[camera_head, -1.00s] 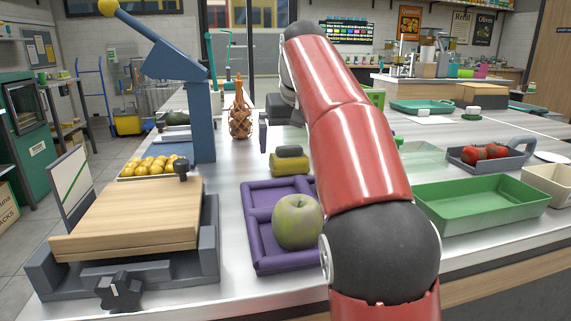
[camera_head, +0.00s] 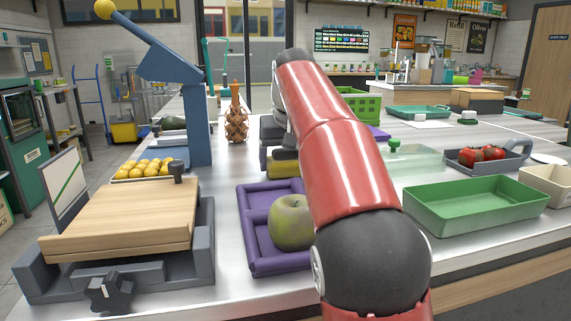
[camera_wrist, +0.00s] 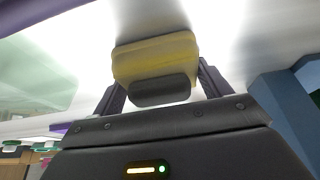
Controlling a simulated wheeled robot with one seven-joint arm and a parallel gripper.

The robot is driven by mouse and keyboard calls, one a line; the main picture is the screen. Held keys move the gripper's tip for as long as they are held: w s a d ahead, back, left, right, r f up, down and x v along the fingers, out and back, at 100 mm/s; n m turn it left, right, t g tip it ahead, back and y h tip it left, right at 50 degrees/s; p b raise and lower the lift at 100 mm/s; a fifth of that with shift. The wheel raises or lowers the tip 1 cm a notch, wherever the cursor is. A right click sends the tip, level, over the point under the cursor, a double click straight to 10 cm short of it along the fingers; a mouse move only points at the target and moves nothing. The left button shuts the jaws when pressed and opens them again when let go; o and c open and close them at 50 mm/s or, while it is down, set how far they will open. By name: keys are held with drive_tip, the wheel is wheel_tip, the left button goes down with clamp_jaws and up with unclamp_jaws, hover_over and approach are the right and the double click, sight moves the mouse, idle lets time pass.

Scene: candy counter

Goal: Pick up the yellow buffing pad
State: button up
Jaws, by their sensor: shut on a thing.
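The yellow buffing pad (camera_head: 282,168) has a dark grey grip on top. It sits just behind the purple tray, partly hidden by my gripper and arm in the head view. In the wrist view the pad (camera_wrist: 155,55) lies between my two fingers, with its dark grip toward the palm. My gripper (camera_wrist: 160,88) is shut on the pad, one finger at each side of the grip. In the head view my gripper (camera_head: 283,152) is right over the pad. I cannot tell whether the pad touches the counter.
A purple tray (camera_head: 258,198) with a green apple (camera_head: 291,222) lies in front. A wooden-topped press (camera_head: 125,215) and its blue column stand left. A wicker-like bottle (camera_head: 236,122) stands behind. A green tray (camera_head: 476,208) lies to the right.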

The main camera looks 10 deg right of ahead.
drive_tip(key=shift+r, duration=0.15)
wheel_tip(320, 180, up, 8)
drive_tip(key=p, duration=0.5)
drive_tip(key=shift+w, duration=0.1)
drive_tip(key=shift+b, duration=0.4)
drive_tip(key=shift+r, duration=0.85)
